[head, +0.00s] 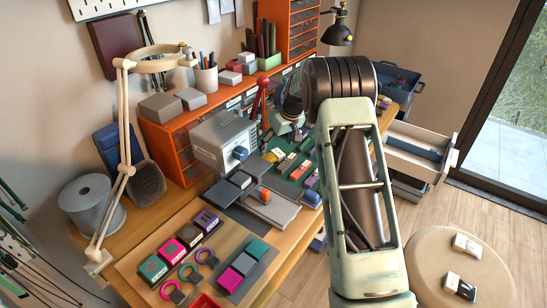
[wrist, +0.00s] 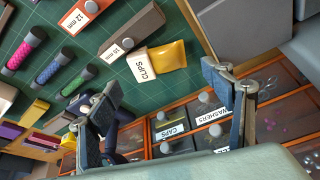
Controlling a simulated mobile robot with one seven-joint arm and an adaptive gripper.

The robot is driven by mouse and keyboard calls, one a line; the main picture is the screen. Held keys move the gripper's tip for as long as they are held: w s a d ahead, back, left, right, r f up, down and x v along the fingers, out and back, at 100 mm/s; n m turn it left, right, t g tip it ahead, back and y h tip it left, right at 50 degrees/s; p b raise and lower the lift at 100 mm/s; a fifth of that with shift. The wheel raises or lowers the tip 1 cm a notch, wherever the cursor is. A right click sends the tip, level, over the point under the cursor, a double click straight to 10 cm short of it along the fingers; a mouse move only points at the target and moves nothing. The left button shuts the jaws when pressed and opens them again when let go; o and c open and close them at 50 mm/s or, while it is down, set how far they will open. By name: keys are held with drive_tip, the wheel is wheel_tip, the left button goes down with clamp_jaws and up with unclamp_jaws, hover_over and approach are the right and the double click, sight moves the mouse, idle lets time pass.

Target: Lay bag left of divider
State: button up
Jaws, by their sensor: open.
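A yellow bag (wrist: 172,56) with a white label reading CLIPS lies on the green cutting mat (wrist: 110,18) in the wrist view. My gripper (wrist: 168,98) is open, with its two dark fingers spread wide and nothing between them. The bag lies beyond the fingertips, apart from them. In the head view my arm hides much of this area. An open pale drawer (head: 403,137) stands at the right in the head view with dark contents. I cannot make out a divider for certain.
Orange-framed drawers (wrist: 176,148) labelled CAPS and WASHERS lie beneath the fingers in the wrist view. A brown block (wrist: 130,32) marked 10 mm and several cord bundles lie near the bag. A round stool (head: 430,262) holds two small packets. Floor between stool and drawer is clear.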

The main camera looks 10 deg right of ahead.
sight(272, 155)
drive_tip(key=shift+x, duration=3.55)
drive_tip(key=shift+w+d+r, duration=0.1)
drive_tip(key=shift+w, duration=0.1)
drive_tip(key=c, duration=1)
